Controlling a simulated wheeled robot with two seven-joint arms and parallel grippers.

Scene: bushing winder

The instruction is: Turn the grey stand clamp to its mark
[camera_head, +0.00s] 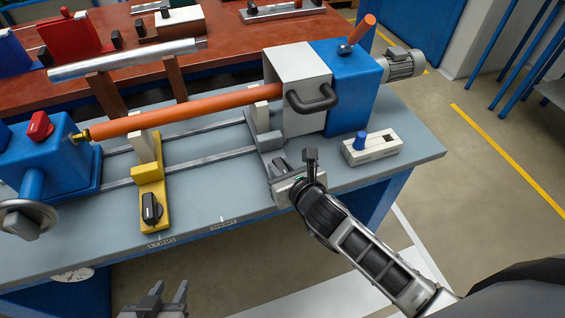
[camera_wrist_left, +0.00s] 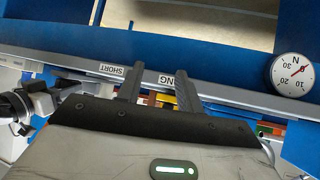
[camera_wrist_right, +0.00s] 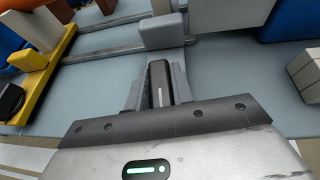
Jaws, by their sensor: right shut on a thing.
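The grey stand (camera_head: 268,137) stands on the bench rails under the orange rod, near the white and blue headstock. Its clamp, a black knob (camera_wrist_right: 158,82) with a white line, sits between the fingers of my right gripper (camera_wrist_right: 157,90) in the right wrist view. My right gripper (camera_head: 284,172) is shut on this clamp, and hides most of it in the head view. The clamp's mark cannot be made out. My left gripper (camera_head: 160,298) is open and empty in front of the bench; its spread fingers (camera_wrist_left: 157,88) show in the left wrist view.
A yellow stand (camera_head: 150,180) with its own black clamp stands to the left. A white block with a blue peg (camera_head: 362,141) lies to the right. The bench's front edge has LONG (camera_head: 161,241) and SHORT (camera_head: 223,224) labels. A dial (camera_wrist_left: 292,75) hangs below.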

